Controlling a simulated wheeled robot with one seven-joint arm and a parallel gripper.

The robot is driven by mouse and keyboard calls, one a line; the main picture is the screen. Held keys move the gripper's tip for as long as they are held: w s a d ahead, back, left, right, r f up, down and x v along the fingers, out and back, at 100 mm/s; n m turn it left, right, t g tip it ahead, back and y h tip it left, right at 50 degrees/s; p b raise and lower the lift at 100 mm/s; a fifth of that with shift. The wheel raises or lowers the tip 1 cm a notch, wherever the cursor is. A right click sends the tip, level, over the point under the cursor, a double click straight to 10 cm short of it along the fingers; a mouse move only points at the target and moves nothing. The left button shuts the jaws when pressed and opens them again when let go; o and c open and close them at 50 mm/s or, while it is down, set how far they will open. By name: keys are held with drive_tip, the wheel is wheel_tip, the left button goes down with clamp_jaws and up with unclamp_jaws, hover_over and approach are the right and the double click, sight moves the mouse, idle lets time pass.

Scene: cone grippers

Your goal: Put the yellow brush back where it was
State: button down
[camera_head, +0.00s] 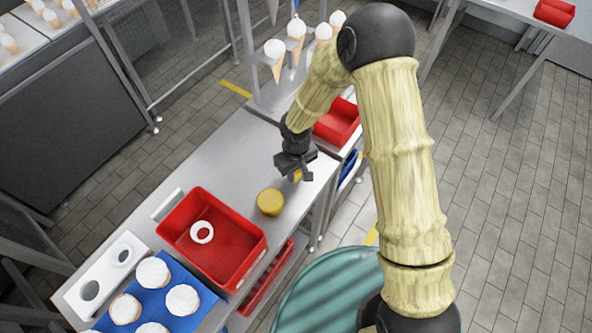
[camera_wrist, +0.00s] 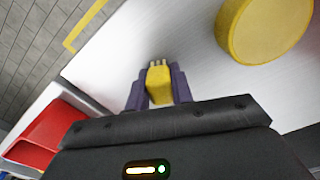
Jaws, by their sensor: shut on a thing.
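The yellow brush (camera_wrist: 159,84) is between the two dark purple fingers of my gripper (camera_wrist: 155,92) in the wrist view, with its pale bristle end pointing away from the palm. In the head view my gripper (camera_head: 297,172) is low over the far right part of the steel table, and a bit of the yellow brush (camera_head: 298,175) shows under it. I cannot tell whether the brush touches the table. A round yellow object (camera_head: 270,202) stands on the table just left of and nearer than my gripper; it also shows at the upper right of the wrist view (camera_wrist: 264,28).
A red crate (camera_head: 237,256) with a white ring (camera_head: 202,232) in it stands left of the round yellow object. A blue tray (camera_head: 150,306) with white-topped items is at the lower left. Another red bin (camera_head: 338,122) is behind my gripper, near several cones (camera_head: 296,30). Bare table lies left of my gripper.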

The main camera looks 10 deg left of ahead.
drive_tip(key=shift+f, duration=0.2)
drive_tip(key=c, duration=1.2)
unclamp_jaws()
drive_tip(key=shift+r, duration=0.1)
wheel_tip(320, 180, up, 12)
drive_tip(key=shift+r+b, duration=0.15)
drive_tip(key=shift+b, duration=0.25)
